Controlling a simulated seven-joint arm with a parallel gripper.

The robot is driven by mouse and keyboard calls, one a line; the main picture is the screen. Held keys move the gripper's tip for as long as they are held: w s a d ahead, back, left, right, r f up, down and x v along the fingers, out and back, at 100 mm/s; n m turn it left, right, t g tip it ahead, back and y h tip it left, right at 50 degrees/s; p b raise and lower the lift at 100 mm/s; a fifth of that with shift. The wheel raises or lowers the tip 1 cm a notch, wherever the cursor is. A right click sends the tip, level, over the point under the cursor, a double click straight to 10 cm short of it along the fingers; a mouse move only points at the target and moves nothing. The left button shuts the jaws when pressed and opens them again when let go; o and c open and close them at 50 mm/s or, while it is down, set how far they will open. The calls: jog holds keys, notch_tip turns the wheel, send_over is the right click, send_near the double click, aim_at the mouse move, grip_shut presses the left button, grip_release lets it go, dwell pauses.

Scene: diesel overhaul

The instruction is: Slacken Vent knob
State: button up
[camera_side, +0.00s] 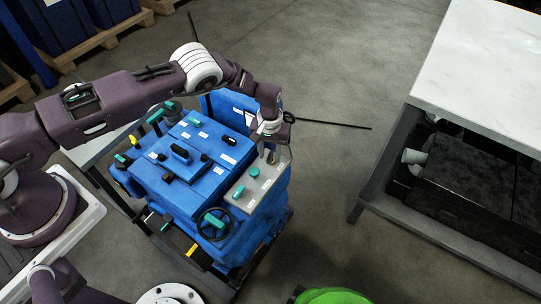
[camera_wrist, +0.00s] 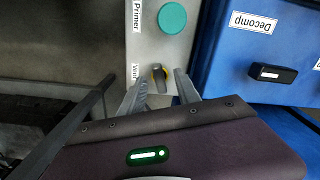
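The Vent knob (camera_wrist: 158,76) is small, with yellow and dark grey parts. It sits on the light grey panel (camera_wrist: 150,45) beside the partly hidden "Vent" label (camera_wrist: 136,72). My gripper (camera_wrist: 160,80) is open, with one finger on each side of the knob. A gap shows by each finger in the wrist view, so they look apart from it. In the side view my gripper (camera_side: 268,151) is low over the far end of the grey panel (camera_side: 248,200). The knob is hard to make out there.
A round teal button (camera_wrist: 172,18) marked Primer is on the same panel. A blue block (camera_wrist: 250,60) with a black Decomp handle (camera_wrist: 272,73) rises to the right. The blue engine (camera_side: 185,165) carries several knobs, and a black handwheel (camera_side: 214,224) is at its front.

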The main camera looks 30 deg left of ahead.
jog(key=shift+r, duration=0.15)
jog(key=shift+r, duration=2.6)
jog(key=shift+r, duration=2)
